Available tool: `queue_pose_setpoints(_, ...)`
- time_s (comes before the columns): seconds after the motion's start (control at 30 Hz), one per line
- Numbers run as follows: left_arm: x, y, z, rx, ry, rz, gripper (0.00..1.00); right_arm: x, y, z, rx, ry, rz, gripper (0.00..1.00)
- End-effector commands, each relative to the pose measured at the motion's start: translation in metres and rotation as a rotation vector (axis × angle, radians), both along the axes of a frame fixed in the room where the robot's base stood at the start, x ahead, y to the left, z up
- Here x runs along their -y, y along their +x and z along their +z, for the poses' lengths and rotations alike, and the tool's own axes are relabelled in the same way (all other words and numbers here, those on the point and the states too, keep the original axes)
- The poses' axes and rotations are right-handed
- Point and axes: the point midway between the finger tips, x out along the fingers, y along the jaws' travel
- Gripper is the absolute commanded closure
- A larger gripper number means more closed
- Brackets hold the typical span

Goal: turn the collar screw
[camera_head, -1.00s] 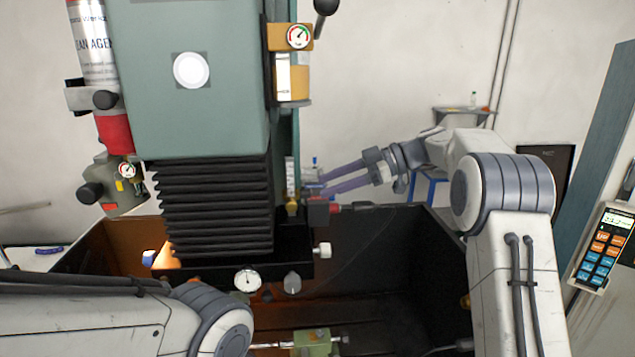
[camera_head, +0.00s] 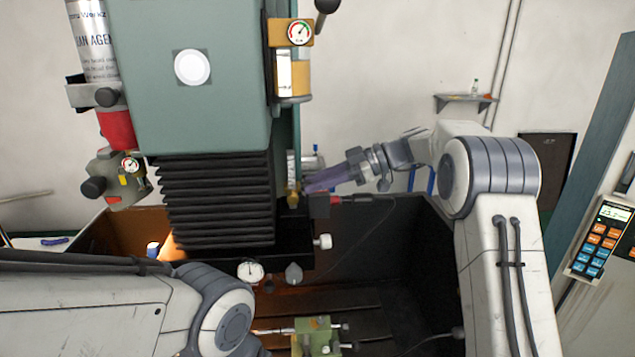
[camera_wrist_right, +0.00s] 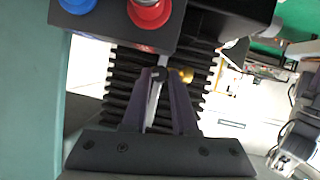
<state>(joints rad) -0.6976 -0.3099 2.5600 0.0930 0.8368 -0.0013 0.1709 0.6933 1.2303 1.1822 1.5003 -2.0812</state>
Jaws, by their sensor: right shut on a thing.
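In the head view a brass fitting (camera_head: 293,194), which I take for the collar screw, sits low on the right side of the green machine head. In the right wrist view a small brass knob (camera_wrist_right: 186,75) shows just beside the fingertips. My right gripper (camera_head: 308,187) reaches it from the right, its purple fingers one behind the other. In the right wrist view its fingers (camera_wrist_right: 160,75) are close together around a thin pale piece. The tips hide the exact contact. My left arm comes in at the lower left; its gripper is out of view.
A black bellows (camera_head: 215,200) and a dial gauge (camera_head: 250,272) are beside the work area. A red-ended part (camera_head: 327,203) lies just below my right gripper. A green vise (camera_head: 315,337) stands in the dark tray below. A keypad pendant (camera_head: 597,240) hangs at far right.

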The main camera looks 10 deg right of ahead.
Motion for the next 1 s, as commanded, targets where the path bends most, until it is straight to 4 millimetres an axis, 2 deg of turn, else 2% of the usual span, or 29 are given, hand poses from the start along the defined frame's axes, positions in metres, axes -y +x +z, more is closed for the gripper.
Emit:
queue_pose_setpoints(0.37,0.0000,0.0002,-0.0103,0.001,-0.001,0.000,0.50,0.0007,0.0025,-0.0003,-0.160,-0.001,0.000,1.00)
queue_pose_setpoints(0.7,0.0000,0.0002,-0.0039,0.001,-0.001,0.000,0.50,0.0008,0.0057,0.0006,-0.415,-0.001,-0.001,1.00)
queue_pose_setpoints(1.0,0.0000,0.0001,-0.0004,0.000,0.000,0.000,0.50,0.0007,0.0074,0.0005,-0.565,0.000,-0.002,1.00)
